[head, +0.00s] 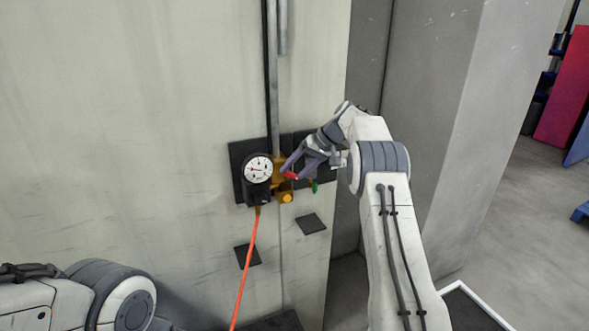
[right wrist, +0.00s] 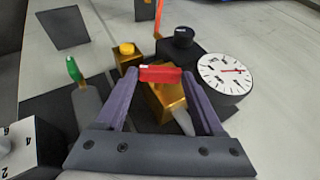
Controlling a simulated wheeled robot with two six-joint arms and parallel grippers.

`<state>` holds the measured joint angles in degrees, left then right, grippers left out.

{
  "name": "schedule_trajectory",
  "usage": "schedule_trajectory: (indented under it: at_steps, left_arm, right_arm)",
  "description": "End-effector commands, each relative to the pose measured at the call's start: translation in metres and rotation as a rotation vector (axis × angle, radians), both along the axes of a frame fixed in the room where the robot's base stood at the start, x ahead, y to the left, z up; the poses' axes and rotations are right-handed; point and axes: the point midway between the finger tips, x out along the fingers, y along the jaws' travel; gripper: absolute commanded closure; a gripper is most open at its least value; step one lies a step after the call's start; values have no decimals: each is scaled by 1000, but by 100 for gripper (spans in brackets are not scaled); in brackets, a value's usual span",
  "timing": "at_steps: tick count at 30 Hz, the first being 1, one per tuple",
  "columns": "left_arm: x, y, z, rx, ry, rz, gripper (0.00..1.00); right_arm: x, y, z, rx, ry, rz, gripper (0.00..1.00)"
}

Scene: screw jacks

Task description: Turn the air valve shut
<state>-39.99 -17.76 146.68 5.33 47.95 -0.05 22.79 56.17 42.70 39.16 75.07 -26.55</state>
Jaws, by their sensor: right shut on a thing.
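The air valve's red handle (head: 291,176) sits on a brass body (head: 278,178) beside the round gauge (head: 258,169) on the wall. My right gripper (head: 290,168) is at the handle, coming from the right. In the right wrist view its two purple fingers are shut on the red handle (right wrist: 160,74), one at each end. The handle lies crosswise over the brass block (right wrist: 168,98) there. The white gauge dial (right wrist: 226,73) with a red needle is to its right. My left gripper is out of view; only part of my left arm shows at lower left.
A yellow knob (head: 287,198) and a green lever (head: 314,187) sit close to the handle. An orange hose (head: 244,271) hangs below the gauge. A dark plate (head: 238,157) backs the fittings. A vertical pipe (head: 272,80) runs above. Open floor lies at right.

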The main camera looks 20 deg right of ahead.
Motion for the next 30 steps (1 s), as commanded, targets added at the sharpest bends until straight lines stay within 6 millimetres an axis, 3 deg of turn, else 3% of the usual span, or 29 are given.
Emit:
schedule_trajectory:
  at_steps: [18,19,21,30]
  left_arm:
    - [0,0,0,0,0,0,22]
    - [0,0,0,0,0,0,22]
    - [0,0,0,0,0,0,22]
    - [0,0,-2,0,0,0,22]
  right_arm:
    - [1,-2,1,53,-4,-4,86]
    - [1,-2,1,53,-5,-5,26]
    - [1,-2,1,53,-4,-4,0]
    - [0,-3,2,53,-2,-2,0]
